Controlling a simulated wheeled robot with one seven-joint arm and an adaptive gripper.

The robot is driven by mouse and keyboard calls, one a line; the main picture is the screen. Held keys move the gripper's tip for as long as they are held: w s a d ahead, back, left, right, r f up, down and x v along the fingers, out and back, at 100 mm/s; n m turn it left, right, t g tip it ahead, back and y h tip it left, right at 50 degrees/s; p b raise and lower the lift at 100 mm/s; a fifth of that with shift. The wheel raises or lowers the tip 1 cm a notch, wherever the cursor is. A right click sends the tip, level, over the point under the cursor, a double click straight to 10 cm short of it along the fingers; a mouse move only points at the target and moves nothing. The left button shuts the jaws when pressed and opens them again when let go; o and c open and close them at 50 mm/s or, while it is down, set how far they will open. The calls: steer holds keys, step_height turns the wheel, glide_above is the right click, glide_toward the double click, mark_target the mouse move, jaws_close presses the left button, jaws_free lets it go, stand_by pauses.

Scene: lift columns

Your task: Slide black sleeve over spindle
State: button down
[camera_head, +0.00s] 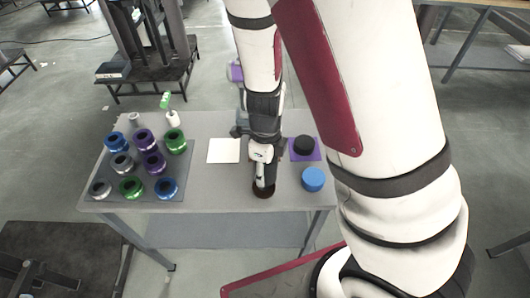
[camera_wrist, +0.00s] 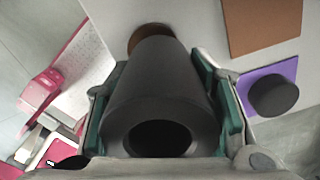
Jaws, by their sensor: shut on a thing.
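My gripper (camera_wrist: 160,100) is shut on the black sleeve (camera_wrist: 155,80), with green pads on its two sides. The sleeve's round bore opens toward the wrist camera and looks dark inside. A brown round base (camera_wrist: 148,36) shows just past the sleeve's far end; I cannot tell whether they touch. In the head view my gripper (camera_head: 262,178) points down over a dark brown disc (camera_head: 263,191) near the table's front edge. The arm and gripper mostly hide the sleeve there. No spindle shaft is visible, and I cannot tell whether it is inside the sleeve.
A black puck (camera_head: 304,145) sits on a purple square (camera_head: 316,156), right of my gripper. A blue puck (camera_head: 313,179) stands nearer the front. A pale square (camera_head: 223,150) lies to the left. A grey tray (camera_head: 172,185) holds several coloured rings farther left.

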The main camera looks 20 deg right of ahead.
steer(key=shift+s+a+r, duration=0.15)
steer(key=shift+s+a, duration=0.1)
steer(key=shift+s, duration=0.55)
steer(key=shift+s+r+p, duration=0.25)
steer(key=shift+r+p, duration=0.15)
steer(key=shift+p, duration=0.15)
steer(key=shift+r+p, duration=2.45)
steer(key=shift+p, duration=0.15)
steer(key=shift+w, duration=0.15)
